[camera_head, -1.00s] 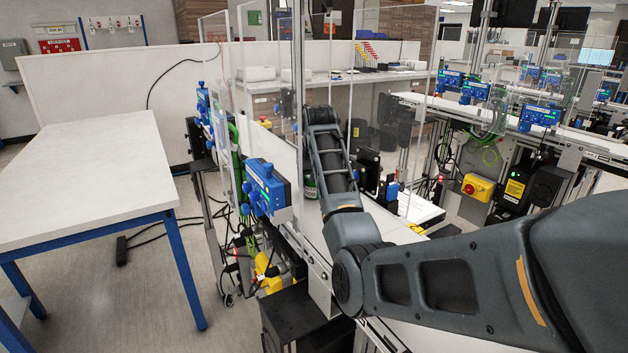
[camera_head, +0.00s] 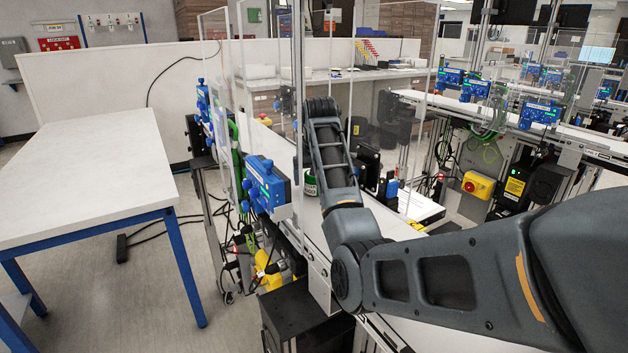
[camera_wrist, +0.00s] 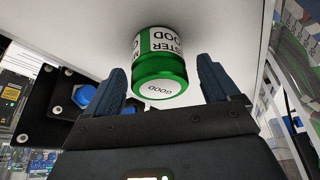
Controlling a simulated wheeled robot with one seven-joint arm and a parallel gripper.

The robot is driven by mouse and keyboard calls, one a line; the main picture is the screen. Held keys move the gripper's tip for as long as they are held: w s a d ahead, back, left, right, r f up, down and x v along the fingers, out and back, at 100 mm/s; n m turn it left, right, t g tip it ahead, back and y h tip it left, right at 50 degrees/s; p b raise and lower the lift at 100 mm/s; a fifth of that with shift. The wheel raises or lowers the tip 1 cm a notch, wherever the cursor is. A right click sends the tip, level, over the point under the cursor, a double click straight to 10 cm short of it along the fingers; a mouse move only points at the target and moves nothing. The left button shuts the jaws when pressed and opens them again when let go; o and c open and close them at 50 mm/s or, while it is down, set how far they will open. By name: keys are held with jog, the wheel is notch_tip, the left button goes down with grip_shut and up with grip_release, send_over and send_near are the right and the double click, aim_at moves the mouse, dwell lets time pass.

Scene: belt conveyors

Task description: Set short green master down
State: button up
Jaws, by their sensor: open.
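The short green master is a green and white can with "MASTER GOOD" on its label. In the wrist view the can (camera_wrist: 160,66) stands on the white belt surface (camera_wrist: 95,22), in front of and between my spread fingers. My gripper (camera_wrist: 168,88) is open, with a gap between each finger and the can. In the head view the can (camera_head: 310,184) shows in part on the conveyor, just left of my arm. My gripper is hidden behind my arm there.
Clear panels (camera_head: 268,75) and blue sensor boxes (camera_head: 266,185) line the conveyor's left side. Black fixtures (camera_head: 368,165) stand close to the right of my arm. A white table (camera_head: 85,180) is at the left. The belt in front of my arm is clear.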

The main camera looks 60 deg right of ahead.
jog(key=v, duration=1)
jog(key=shift+r, duration=0.4)
jog(key=shift+a, duration=0.1)
jog(key=shift+c, duration=0.2)
dwell(1.2)
